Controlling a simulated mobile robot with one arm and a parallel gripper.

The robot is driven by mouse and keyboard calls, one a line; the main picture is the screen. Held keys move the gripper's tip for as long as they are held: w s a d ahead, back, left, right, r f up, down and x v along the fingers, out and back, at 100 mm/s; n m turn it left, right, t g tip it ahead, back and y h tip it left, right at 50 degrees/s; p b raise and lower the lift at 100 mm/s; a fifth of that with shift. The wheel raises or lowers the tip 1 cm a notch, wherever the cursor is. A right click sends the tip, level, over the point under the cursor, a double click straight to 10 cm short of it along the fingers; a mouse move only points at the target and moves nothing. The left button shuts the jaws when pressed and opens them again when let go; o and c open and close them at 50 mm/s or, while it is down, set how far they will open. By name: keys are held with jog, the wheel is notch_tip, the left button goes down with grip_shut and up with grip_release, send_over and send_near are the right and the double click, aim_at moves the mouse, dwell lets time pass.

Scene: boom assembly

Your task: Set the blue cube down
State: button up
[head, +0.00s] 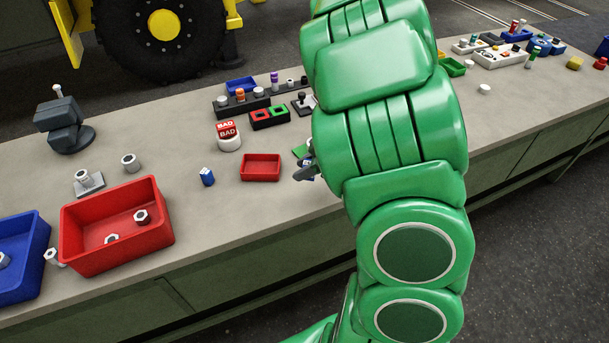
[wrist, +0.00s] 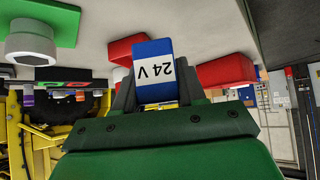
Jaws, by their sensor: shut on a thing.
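My gripper (wrist: 156,88) is shut on a blue cube (wrist: 152,48) with a white label reading 24 V, which looks upside down in the wrist view. The fingers press on its two sides. In the head view my gripper (head: 306,171) shows only in part at the left edge of my green arm, just right of a small red tray (head: 261,168). The arm hides most of the cube there. I cannot tell whether the cube touches the bench.
The grey bench (head: 325,228) has bare room in front of the small red tray. A white round base with a red BAD sign (head: 228,134) stands behind. A large red bin (head: 116,225) with nuts and a blue bin (head: 22,258) stand at the left.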

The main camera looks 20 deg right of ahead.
jog(key=shift+r, duration=1.1)
jog(key=shift+w, duration=0.1)
jog(key=w+a+r+n, duration=0.1)
jog(key=w+a, duration=1)
jog(key=w, duration=0.1)
jog(key=w+a+r+n+g+y, duration=0.1)
jog(key=w+a, duration=0.3)
jog(key=a, duration=0.6)
jog(key=w+a+r+n+g, duration=0.1)
jog(key=w+a, duration=0.3)
jog(key=a, duration=0.5)
jog(key=w+a+f, duration=0.1)
jog(key=w+f, duration=0.1)
jog(key=w, duration=0.1)
jog(key=w+a+f, duration=0.1)
jog(key=w+f, duration=0.1)
jog(key=w, duration=0.2)
jog(key=w+a+f, duration=0.1)
jog(key=w+f, duration=0.1)
jog(key=w, duration=0.2)
jog(key=shift+f, duration=0.2)
jog(key=shift+w+a+f, duration=0.25)
jog(key=shift+w+f, duration=0.35)
jog(key=shift+f, duration=0.2)
jog(key=shift+w+a+f, duration=0.2)
jog(key=shift+w+f, duration=0.4)
jog(key=shift+f, duration=1.75)
jog(key=shift+f, duration=0.1)
